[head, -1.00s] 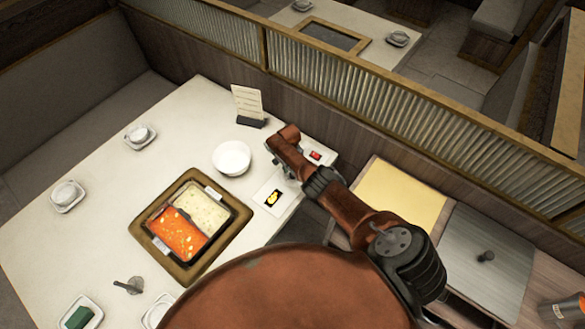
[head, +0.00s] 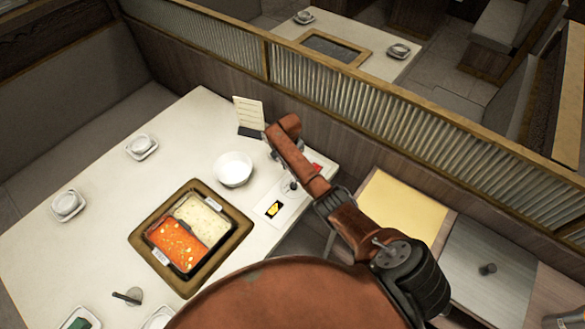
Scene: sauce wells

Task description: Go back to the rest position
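My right arm reaches in from the lower right over the right end of the table. My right gripper (head: 285,180) is mostly hidden under its own wrist, so its fingers are not clear. It is above or beside a pale strip (head: 288,205) of sauce wells, with a yellow well (head: 274,209) and a red one (head: 317,168) showing. The part of the strip between them is partly covered by my arm. A white bowl (head: 232,169) stands just left of the gripper, apart from it. My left gripper is not in view.
A split pot with red broth (head: 175,243) and pale broth (head: 203,217) sits in the table (head: 95,200). A menu stand (head: 249,115) is behind the bowl. A slatted partition (head: 350,95) runs behind. A yellow board (head: 402,213) lies right of my arm.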

